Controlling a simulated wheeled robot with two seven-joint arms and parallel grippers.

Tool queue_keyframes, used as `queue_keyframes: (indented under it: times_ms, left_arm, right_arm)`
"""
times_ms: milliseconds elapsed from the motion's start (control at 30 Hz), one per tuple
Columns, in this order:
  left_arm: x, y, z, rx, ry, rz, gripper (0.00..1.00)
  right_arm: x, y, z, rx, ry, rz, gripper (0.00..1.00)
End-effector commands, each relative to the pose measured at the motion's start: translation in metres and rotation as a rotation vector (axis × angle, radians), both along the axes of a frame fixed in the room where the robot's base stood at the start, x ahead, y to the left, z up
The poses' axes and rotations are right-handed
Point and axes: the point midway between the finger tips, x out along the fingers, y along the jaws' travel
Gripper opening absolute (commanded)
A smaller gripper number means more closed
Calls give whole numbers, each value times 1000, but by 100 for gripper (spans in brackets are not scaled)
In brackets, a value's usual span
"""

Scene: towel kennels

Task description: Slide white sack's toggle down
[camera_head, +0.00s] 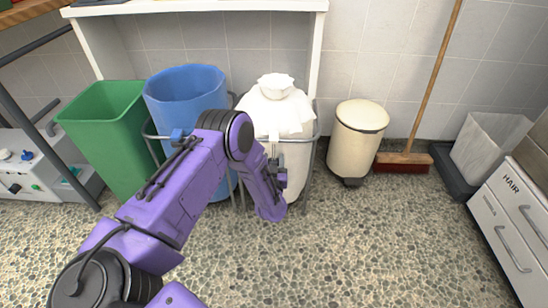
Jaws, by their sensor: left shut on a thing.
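The white sack (287,112) hangs in a grey wire stand, its top gathered into a ruffled neck (276,85). My purple left arm comes in from the lower left, bends above the blue bin's right side and reaches down in front of the sack. My left gripper (279,172) is low against the front of the sack, below the stand's rim. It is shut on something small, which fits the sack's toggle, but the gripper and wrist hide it. My right gripper is not in view.
A blue bin (187,85) and a green bin (105,120) stand left of the sack, under a white shelf (200,6). A cream pedal bin (357,135), a broom (404,158) and a drawer unit (505,235) are to the right. The pebbled floor in front is clear.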

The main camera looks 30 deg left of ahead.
Motion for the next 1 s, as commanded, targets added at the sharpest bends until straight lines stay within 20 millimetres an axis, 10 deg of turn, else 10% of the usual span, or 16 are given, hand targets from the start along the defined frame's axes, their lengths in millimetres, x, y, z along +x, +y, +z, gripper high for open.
queue_keyframes:
  times_ms: [400,433,500,1000]
  left_arm:
    - [0,-1,-19,-2,5,-3,0]
    - [0,-1,-19,-2,5,-3,54]
    - [0,-1,-19,-2,5,-3,68]
    - [-33,-23,-14,0,7,-7,68]
  right_arm:
    - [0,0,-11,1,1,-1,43]
    - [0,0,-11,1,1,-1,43]
    - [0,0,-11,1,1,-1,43]
    - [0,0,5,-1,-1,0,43]
